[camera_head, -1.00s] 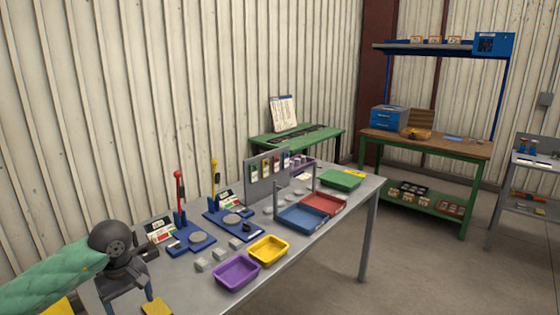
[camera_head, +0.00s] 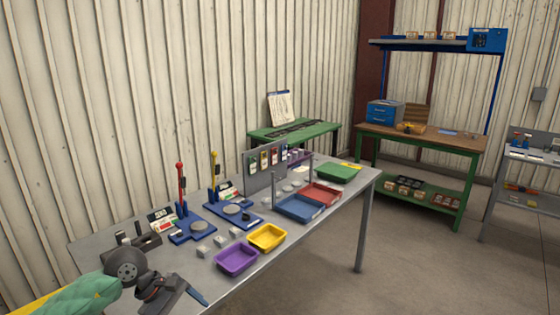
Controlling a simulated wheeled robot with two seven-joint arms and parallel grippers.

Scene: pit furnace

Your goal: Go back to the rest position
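My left arm, in a green sleeve, comes in at the lower left of the head view. Its gripper (camera_head: 182,298) is low over the near left end of the grey table (camera_head: 225,290). One bluish finger shows pointing down and right; the other is not clear, so I cannot tell whether it is open or shut. I see nothing clearly held in it. My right gripper is not in view.
Purple (camera_head: 237,260) and yellow (camera_head: 267,238) trays lie right of the gripper. Behind are two blue lever presses (camera_head: 192,231) (camera_head: 233,214) and a dark fixture (camera_head: 148,240). Blue (camera_head: 300,207), red (camera_head: 322,194) and green (camera_head: 337,173) trays lie farther off. Floor right of the table is clear.

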